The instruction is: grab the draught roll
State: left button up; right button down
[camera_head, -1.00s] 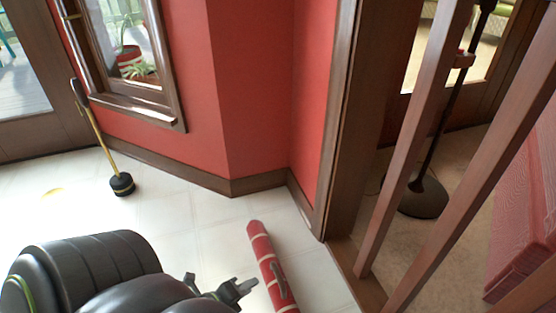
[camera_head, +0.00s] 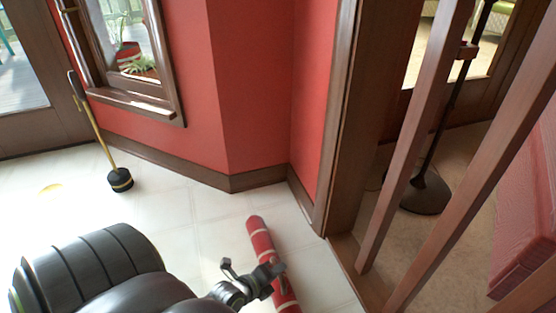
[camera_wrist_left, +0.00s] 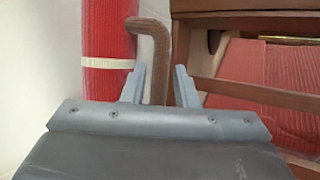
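The draught roll (camera_head: 262,241) is a long red cylinder with white bands, lying on the pale tiled floor near the door frame. In the left wrist view the roll (camera_wrist_left: 109,35) stands at the left, beside a brown hooked piece (camera_wrist_left: 151,26) that looks like its handle. My left gripper (camera_head: 252,270) is at the roll's near part and covers some of it. In the left wrist view its two fingers (camera_wrist_left: 160,70) are apart, with the brown piece between them, nearer the left finger. Whether they touch it I cannot tell. My right gripper is not in view.
Brown wooden posts (camera_head: 414,140) and a door frame stand right of the roll. A dark stand base (camera_head: 426,194) is behind the posts. A mallet-like object (camera_head: 120,180) leans under the window at left. The floor between is clear.

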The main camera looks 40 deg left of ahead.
pick_arm(q)
jog(key=shift+w+f, duration=0.35)
jog(key=shift+w, duration=0.25)
grip_shut()
dwell(1.0)
